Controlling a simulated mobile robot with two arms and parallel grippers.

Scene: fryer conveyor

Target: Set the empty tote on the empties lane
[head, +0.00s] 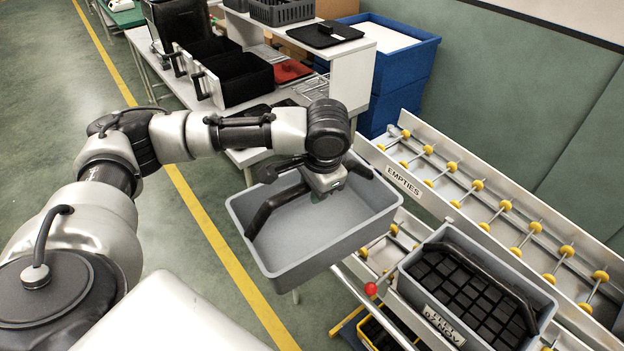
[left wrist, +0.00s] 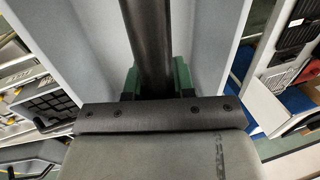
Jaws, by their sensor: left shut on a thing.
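The empty grey tote (head: 340,247) hangs from my left gripper (head: 322,192), tilted, with its bare inside showing. My left gripper is shut on the tote's black handle bar; in the left wrist view the green fingers (left wrist: 158,82) sit on either side of the dark bar (left wrist: 148,40). The empties lane (head: 475,184) is the upper sloped roller lane with yellow wheels and an EMPTIES sign (head: 403,181). The tote is left of that lane's near end and appears apart from it. My right gripper is not in view.
A grey tote full of black pieces (head: 549,295) stands on the lower lane, beside a red knob (head: 370,289). A bench with black bins (head: 240,78) is behind my arm. The visible empties lane is clear.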

